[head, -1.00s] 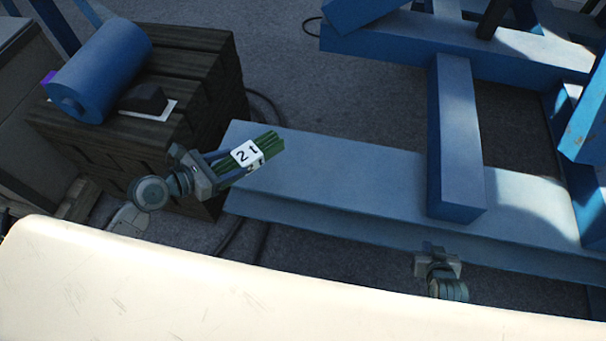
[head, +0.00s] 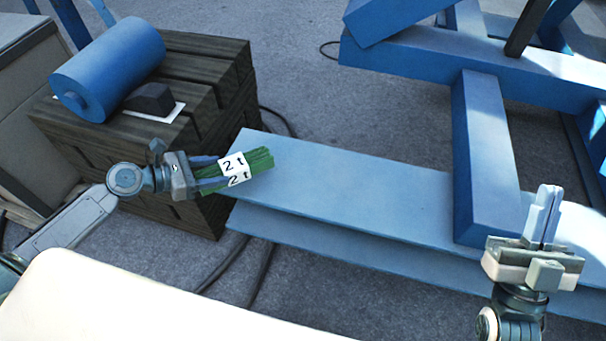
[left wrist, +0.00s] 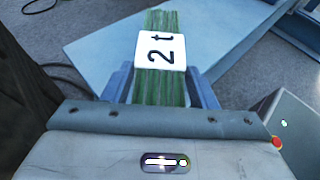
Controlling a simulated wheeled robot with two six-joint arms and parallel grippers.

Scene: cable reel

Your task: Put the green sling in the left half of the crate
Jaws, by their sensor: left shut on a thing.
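The green sling (head: 261,159) is a folded bundle with a white label marked "2 t". My left gripper (head: 220,171) is shut on it, and the free end points right, above the left end of a blue beam. In the left wrist view the sling (left wrist: 160,90) lies between both fingers (left wrist: 160,88), its label toward the camera. My right gripper (head: 543,217) is at the lower right, its fingers together and pointing up, with nothing seen between them. I cannot make out an open crate in either view.
A dark slatted wooden box (head: 205,112) stands at the left, with a blue cylinder (head: 108,62) and a dark wedge (head: 150,97) on top. The blue beam (head: 340,185) and crossbar (head: 485,150) fill the middle right. Cables (head: 248,270) lie on the floor.

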